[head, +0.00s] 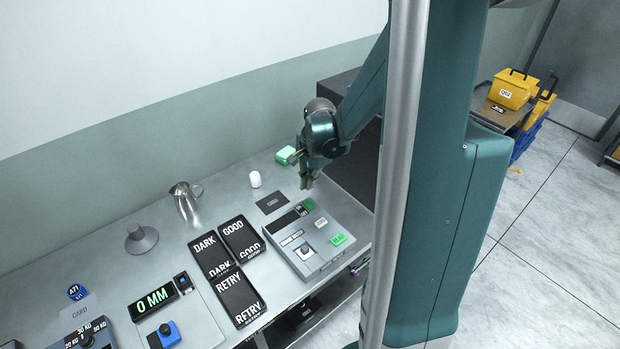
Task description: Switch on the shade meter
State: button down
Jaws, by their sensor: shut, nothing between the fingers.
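A grey instrument, which looks like the shade meter (337,259), sits on the metal bench at the middle right. The display shows no readable figures. The switch's position is too small to tell.
A dark card (271,203), white cup-like piece (255,179) and green block (285,156) lie behind the meter. Black GOOD, DARK and RETRY trays (236,298) stand left of it.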

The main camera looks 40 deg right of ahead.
aim_at(307, 201)
jog(key=shift+w+f, duration=0.2)
jog(key=shift+f, duration=1.15)
jog(key=shift+w+f, duration=0.2)
jog(key=shift+f, duration=1.15)
jog(key=shift+w+f, duration=0.2)
jog(key=shift+f, duration=1.15)
jog(key=shift+w+f+g+b, duration=0.3)
jog(key=shift+f+g+b, duration=0.25)
jog(key=shift+b, duration=0.25)
jog(key=shift+s+r, duration=0.1)
jog(key=shift+r, duration=0.05)
jog(key=shift+s, duration=0.15)
jog(key=shift+s+r, duration=0.2)
jog(key=shift+s, duration=0.4)
jog(key=shift+r, duration=0.15)
